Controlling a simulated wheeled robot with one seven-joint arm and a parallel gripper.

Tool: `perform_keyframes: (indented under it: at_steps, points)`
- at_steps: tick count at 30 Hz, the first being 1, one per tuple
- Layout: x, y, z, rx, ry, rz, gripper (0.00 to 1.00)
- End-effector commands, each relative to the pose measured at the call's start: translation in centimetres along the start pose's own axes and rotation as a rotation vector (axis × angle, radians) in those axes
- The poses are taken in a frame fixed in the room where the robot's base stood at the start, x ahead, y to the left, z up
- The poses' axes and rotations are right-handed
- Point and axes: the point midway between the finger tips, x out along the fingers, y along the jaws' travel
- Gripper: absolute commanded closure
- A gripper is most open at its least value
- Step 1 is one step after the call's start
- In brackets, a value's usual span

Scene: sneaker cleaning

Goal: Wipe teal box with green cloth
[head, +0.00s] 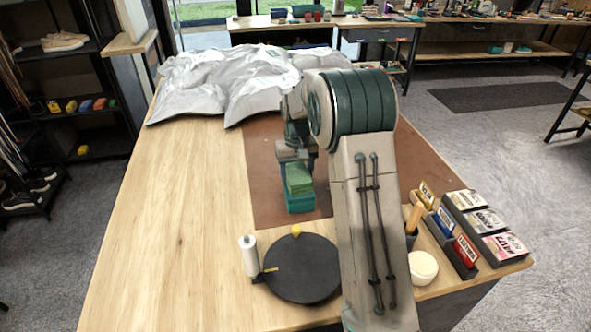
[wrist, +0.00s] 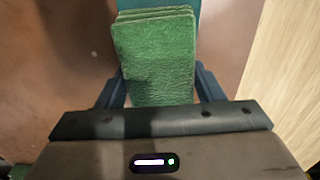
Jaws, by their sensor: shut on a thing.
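The green cloth (head: 298,178) is a folded, layered pad gripped at the end of my arm. It fills the middle of the wrist view (wrist: 157,60). My gripper (head: 292,152) is shut on the cloth, with a dark finger on each side of it in the wrist view (wrist: 160,92). The teal box (head: 302,203) stands on the brown mat directly under the cloth. A strip of it shows beyond the cloth in the wrist view (wrist: 188,5). The cloth appears to rest on the box top, but contact cannot be seen clearly. My arm hides the area to the right.
The brown mat (head: 262,160) lies on the wooden table (head: 190,190). A black round turntable (head: 302,270) and a white bottle (head: 249,256) are in front. A white bowl (head: 422,267) and boxed items (head: 484,221) stand at right. A silvery sheet (head: 225,82) covers the far end. The table's left is clear.

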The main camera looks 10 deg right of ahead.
Motion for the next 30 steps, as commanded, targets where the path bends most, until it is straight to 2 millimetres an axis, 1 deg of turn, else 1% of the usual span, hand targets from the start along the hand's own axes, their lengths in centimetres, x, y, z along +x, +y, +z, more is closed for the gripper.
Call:
perform_keyframes:
  at_steps: [1, 8, 15, 18, 23, 30]
  points:
    - [0.2, 0.0, 0.4, 0.000, -0.002, 0.000, 0.57]
    - [0.1, -0.1, 1.1, 0.000, -0.002, 0.000, 0.57]
    - [0.1, -0.2, 3.1, 0.000, -0.001, 0.000, 0.57]
    - [0.0, -0.3, 3.7, 0.000, -0.001, 0.000, 0.57]
    - [0.0, -0.3, 4.0, 0.000, 0.000, 0.000, 0.57]
    - [0.2, -0.4, 6.0, 0.000, 0.001, 0.000, 0.57]
